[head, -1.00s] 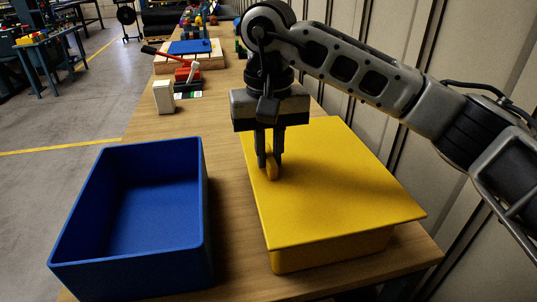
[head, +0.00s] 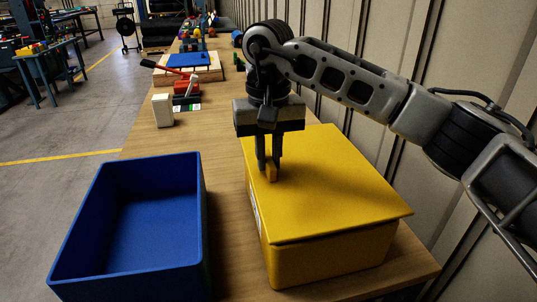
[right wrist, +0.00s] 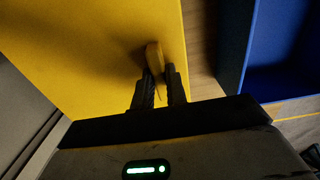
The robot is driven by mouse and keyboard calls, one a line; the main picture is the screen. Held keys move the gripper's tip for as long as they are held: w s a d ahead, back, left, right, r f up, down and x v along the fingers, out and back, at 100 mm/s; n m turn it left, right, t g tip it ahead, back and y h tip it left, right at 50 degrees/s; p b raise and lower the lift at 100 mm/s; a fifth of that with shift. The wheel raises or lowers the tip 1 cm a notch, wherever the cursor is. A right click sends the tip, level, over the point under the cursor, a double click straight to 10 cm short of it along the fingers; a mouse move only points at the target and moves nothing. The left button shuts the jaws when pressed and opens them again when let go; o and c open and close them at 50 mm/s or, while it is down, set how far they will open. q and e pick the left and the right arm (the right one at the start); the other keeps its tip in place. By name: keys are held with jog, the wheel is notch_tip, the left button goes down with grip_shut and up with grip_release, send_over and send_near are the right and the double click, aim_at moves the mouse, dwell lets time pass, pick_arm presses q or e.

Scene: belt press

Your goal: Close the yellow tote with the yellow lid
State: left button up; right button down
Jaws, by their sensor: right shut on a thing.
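The yellow lid (head: 335,190) lies flat over the top of the yellow tote (head: 330,258). Its edges roughly follow the tote's walls, with a small overhang at the near right corner. I cannot tell whether it is fully seated on the rim. My right gripper (head: 268,172) points down and is shut on the lid's upright yellow handle. The right wrist view also shows the fingers (right wrist: 160,88) on the handle, with the lid (right wrist: 90,50) below. The tote's inside is hidden. My left gripper is not in view.
An open, empty blue tote (head: 135,225) stands to the left on the wooden table (head: 215,140). A white box (head: 162,110), a red-handled device (head: 185,88) and a blue plate (head: 188,60) are further back. A panelled wall (head: 400,50) runs along the right.

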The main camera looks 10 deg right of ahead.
jog(key=shift+f+b, duration=0.75)
jog(key=shift+f, duration=0.3)
dwell(0.4)
jog(key=c, duration=1.3)
grip_release()
jog(key=shift+c, duration=0.2)
